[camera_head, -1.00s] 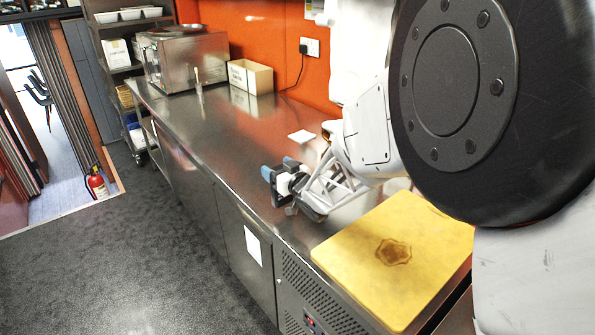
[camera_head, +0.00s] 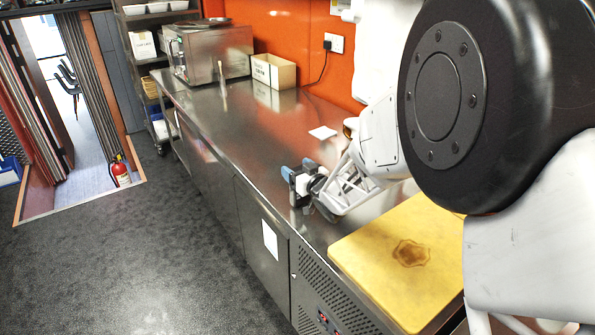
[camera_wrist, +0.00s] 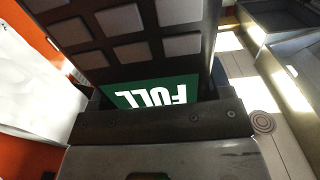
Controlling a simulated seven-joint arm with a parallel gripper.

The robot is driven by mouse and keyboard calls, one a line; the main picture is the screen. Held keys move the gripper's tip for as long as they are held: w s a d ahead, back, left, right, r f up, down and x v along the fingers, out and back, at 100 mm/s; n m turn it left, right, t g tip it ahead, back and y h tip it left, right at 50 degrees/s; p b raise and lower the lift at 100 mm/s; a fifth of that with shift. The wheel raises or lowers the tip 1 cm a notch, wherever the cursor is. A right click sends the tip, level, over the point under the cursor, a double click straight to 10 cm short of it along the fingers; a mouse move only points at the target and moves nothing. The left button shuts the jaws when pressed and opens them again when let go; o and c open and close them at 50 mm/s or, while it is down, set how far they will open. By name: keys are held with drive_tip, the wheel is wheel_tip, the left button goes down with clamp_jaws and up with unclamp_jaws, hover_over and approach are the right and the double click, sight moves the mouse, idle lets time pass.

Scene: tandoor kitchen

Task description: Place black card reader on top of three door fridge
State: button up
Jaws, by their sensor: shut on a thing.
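The black card reader (camera_wrist: 140,40) fills the upper part of the wrist view, with grey keys and a green screen reading "FULL" upside down. My gripper (camera_head: 298,176) is shut on it; in the head view the gripper has blue-grey tips and the dark reader is small and partly hidden. The three door fridge is the long steel counter; its bare top (camera_head: 235,125) runs away from me. The gripper and reader are over the near part of this top, by its front edge. I cannot tell whether the reader touches the steel.
A yellow cutting board (camera_head: 400,265) lies on the near end of the top. White paper (camera_head: 322,133) lies behind the gripper. A cardboard box (camera_head: 273,71) and a steel oven (camera_head: 207,52) stand at the far end. The middle is clear.

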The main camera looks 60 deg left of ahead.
drive_tip(key=shift+f, duration=0.35)
drive_tip(key=o, duration=1.3)
drive_tip(key=shift+d, duration=6)
